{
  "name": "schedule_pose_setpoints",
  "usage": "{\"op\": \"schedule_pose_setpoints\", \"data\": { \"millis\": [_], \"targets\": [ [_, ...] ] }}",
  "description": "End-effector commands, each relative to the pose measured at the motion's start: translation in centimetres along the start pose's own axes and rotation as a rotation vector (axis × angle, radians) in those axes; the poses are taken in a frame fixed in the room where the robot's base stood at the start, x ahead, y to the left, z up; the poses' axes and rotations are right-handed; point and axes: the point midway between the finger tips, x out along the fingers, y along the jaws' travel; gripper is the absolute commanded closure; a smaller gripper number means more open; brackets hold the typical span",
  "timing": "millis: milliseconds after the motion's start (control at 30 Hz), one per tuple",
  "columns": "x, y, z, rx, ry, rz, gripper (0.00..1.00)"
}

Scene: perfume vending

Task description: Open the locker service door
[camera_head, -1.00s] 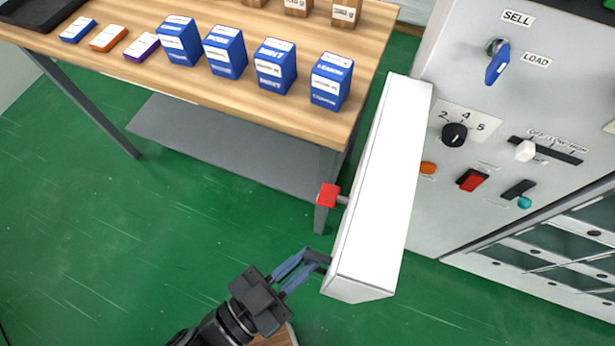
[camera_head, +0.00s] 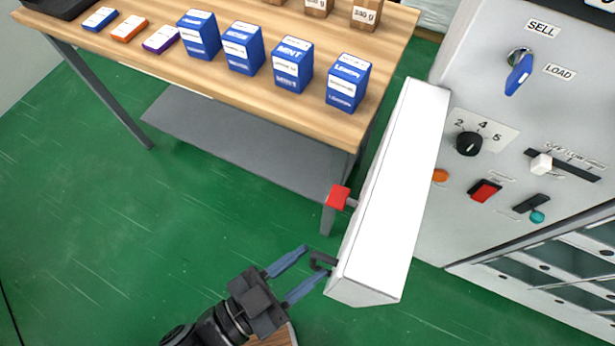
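A white door panel (camera_head: 393,200) stands out from the grey machine front toward me, with a gap of green floor on its left. I take it to be the service door. My gripper (camera_head: 312,263) is at the lower end of the panel. Whether either finger touches the handle cannot be told.
The machine front carries a blue key switch (camera_head: 518,74), a black dial (camera_head: 468,143), a red switch (camera_head: 485,191) and a white slider (camera_head: 541,163). Locker compartments (camera_head: 560,270) are at lower right. A wooden table (camera_head: 270,95) with several blue boxes stands behind left. Green floor is open at left.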

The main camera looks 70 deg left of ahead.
Motion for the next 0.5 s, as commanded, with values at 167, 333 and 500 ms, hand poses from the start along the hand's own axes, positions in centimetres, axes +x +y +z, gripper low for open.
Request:
{"op": "schedule_pose_setpoints", "data": {
  "millis": [167,333,500],
  "targets": [
    [-3.1,-0.1,0.2,0.001,-0.004,-0.002,0.62],
    [-5.5,0.0,0.1,0.001,0.000,0.000,0.62],
    [-6.5,0.0,0.0,0.000,0.001,0.000,0.62]
  ]
}}
